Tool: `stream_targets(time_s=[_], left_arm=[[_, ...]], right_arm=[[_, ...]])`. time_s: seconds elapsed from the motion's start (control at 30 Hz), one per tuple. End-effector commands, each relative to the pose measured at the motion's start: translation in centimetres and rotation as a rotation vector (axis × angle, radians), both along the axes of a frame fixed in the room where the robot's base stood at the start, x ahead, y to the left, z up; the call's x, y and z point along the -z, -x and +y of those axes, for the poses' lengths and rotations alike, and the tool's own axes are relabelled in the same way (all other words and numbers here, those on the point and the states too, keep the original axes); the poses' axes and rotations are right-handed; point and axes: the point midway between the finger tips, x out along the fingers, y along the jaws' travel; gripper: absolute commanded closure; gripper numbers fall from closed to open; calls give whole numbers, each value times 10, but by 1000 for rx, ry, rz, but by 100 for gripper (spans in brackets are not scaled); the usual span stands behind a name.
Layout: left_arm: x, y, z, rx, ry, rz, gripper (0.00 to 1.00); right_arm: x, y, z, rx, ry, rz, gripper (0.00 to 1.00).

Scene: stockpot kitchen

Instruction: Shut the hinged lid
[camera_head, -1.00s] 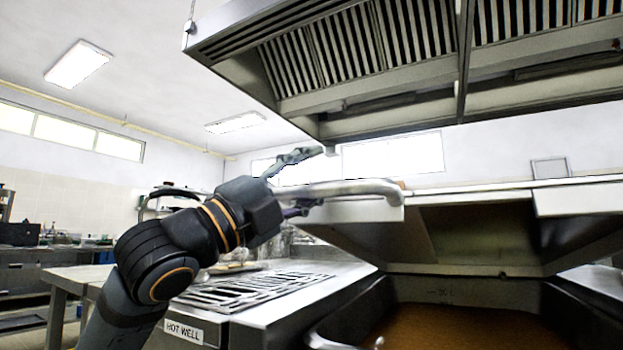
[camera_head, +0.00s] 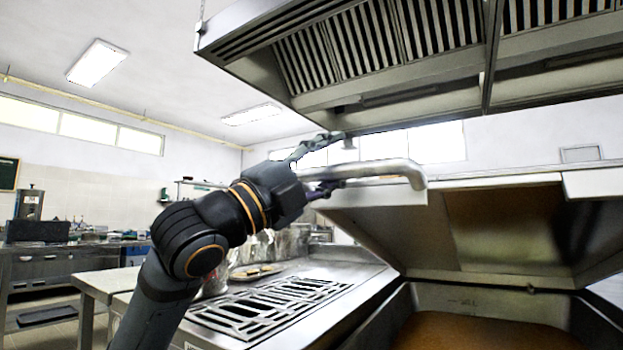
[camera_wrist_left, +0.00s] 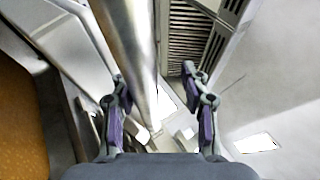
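The hinged lid (camera_head: 505,228) of the steel cooking unit stands raised at the right of the head view, its underside showing. A thick round handle bar (camera_head: 385,170) sticks out from its left front. My left gripper (camera_head: 335,166) is at the bar, one finger above it and one below. In the left wrist view the bar (camera_wrist_left: 136,55) runs between the two open fingers (camera_wrist_left: 160,100), with gaps visible beside it; I cannot tell whether either finger touches it. The pan below the lid holds brown contents (camera_head: 470,330). My right gripper is not in view.
A large extractor hood (camera_head: 400,60) hangs above the lid and my left gripper. Steel counters (camera_head: 60,265) stand farther left.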

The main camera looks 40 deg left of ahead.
Motion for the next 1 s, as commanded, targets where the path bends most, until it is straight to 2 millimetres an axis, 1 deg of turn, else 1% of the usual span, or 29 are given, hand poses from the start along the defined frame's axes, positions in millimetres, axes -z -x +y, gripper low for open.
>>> stream_targets(time_s=[0.03,0.1,1.0], left_arm=[[7,4,1,-2,-1,-2,55],[10,9,2,-2,0,-3,55],[50,69,17,-1,1,-1,55]], right_arm=[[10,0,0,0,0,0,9],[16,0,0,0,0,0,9],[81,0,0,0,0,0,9]])
